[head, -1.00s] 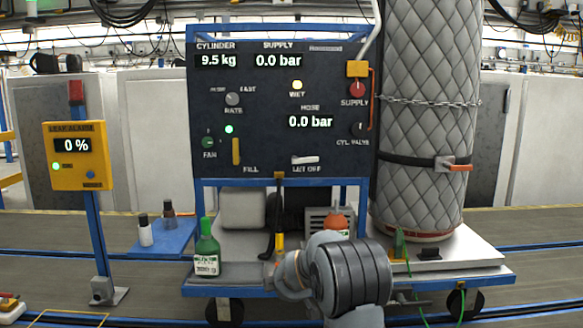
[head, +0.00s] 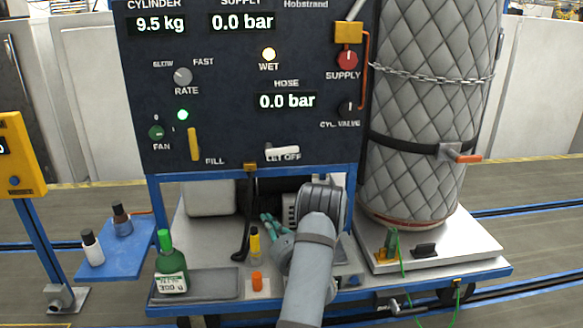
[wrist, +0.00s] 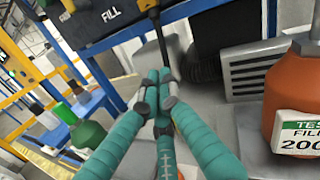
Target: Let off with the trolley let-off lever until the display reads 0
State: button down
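The white let-off lever (head: 282,151) lies roughly level on the dark trolley panel (head: 215,60), partly over its label. The hose display (head: 286,101) reads 0.0 bar, and the supply display (head: 242,22) also reads 0.0 bar. The cylinder display (head: 160,25) reads 9.5 kg. My gripper (head: 268,221) is below the panel, lower than the lever and apart from it. The lever does not show in the wrist view.
A black hose (head: 246,215) hangs left of my gripper. A green bottle (head: 170,262) stands on the trolley's front left. An orange bottle (wrist: 290,100) is close on the right in the wrist view. A quilted cylinder (head: 425,110) stands right, chained.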

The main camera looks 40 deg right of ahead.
aim_at(282, 151)
jog(key=s+d+r+m+h, duration=0.5)
jog(key=d+r+m+h, duration=0.2)
jog(key=d, duration=0.1)
jog(key=w+d+r+p, duration=0.4)
jog(key=w+r+p, duration=0.2)
jog(key=w+p, duration=0.3)
